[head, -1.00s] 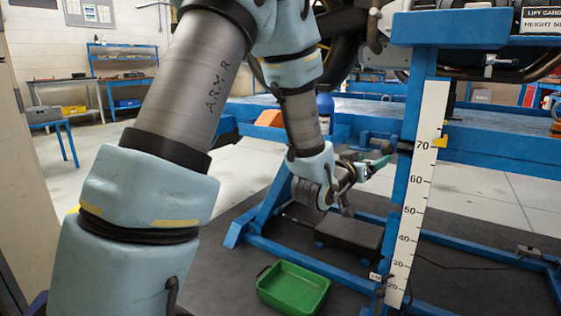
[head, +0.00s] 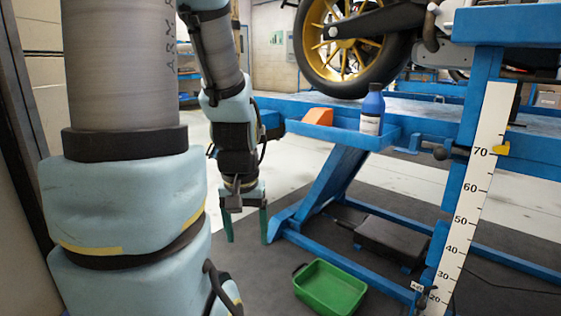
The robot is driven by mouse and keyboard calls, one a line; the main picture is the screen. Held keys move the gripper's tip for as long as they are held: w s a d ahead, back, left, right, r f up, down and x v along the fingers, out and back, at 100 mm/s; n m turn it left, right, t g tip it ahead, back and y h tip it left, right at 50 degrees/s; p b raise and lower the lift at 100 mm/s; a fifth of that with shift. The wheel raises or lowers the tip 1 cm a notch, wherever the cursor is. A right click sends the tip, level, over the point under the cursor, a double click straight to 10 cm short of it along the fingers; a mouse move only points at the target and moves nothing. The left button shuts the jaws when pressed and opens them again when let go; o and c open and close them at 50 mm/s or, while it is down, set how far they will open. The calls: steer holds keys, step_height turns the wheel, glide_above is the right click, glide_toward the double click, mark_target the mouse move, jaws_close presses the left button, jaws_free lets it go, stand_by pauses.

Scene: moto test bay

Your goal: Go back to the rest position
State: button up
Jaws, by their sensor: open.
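My gripper (head: 246,228) hangs straight down left of the blue lift frame in the head view. Its two green fingers are apart with nothing between them. My arm stands folded at the left side of the picture. No part of the gripper appears to hold anything.
The blue lift (head: 450,186) carries a motorcycle (head: 365,70). A blue bottle (head: 371,108) and an orange block (head: 317,116) sit on its side tray (head: 340,137). A green bin (head: 330,287) lies on the dark mat. A height scale (head: 470,200) stands right. Pale floor is open behind my gripper.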

step_height(320, 180, up, 34)
steer(key=p, duration=3.2)
steer(key=shift+w+d, duration=0.15)
steer(key=shift+w, duration=0.1)
